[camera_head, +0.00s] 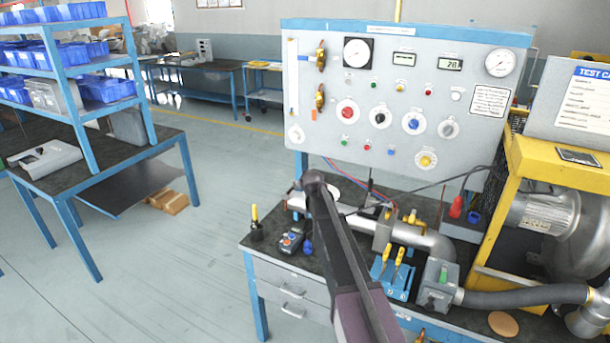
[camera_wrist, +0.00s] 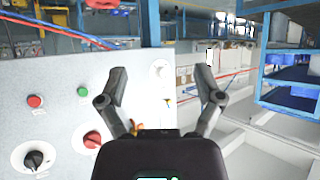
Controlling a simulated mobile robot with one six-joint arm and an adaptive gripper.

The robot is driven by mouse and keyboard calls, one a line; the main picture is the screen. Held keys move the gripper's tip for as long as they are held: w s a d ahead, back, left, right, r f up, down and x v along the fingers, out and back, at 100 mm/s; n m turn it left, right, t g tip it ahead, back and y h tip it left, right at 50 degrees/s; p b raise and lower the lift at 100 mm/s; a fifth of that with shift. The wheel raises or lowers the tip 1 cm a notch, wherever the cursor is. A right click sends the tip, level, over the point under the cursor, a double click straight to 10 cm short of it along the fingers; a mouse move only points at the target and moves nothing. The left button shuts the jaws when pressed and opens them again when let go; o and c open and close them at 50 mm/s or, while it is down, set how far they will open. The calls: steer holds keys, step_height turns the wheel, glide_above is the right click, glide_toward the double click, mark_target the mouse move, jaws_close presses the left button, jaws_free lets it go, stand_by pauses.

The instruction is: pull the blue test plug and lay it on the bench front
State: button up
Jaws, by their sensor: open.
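My gripper (camera_wrist: 160,82) is open in the wrist view, its two dark fingers spread apart with nothing between them. In the head view my arm reaches up across the bench toward the silver pipe, and the gripper end is largely hidden. No plug is clear in the wrist view. The bench (camera_head: 273,256) has a dark top and drawers.
A grey control panel (camera_head: 330,143) with gauges and knobs rises behind. A silver pipe (camera_head: 428,241), a blue block with yellow-handled tools (camera_head: 391,276), a grey box (camera_head: 437,282) with a hose and a yellow-framed blower (camera_head: 545,215) crowd the right. Floor space lies left.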

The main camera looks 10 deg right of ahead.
steer(key=shift+s+r+t+p, duration=0.15)
steer(key=shift+r+t+p, duration=0.4)
steer(key=shift+r, duration=0.9)
steer(key=s+f+g, duration=0.3)
steer(key=s+g, duration=0.1)
steer(key=s, duration=1.1)
steer(key=s+f+g, duration=0.4)
steer(key=s, duration=1.1)
steer(key=s+f+g, duration=0.3)
steer(key=s+g, duration=0.1)
steer(key=s, duration=1.1)
steer(key=shift+d+f+g, duration=0.2)
steer(key=shift+d+g, duration=0.05)
steer(key=shift+g, duration=0.1)
steer(key=c, duration=0.4)
steer(key=shift+s, duration=0.15)
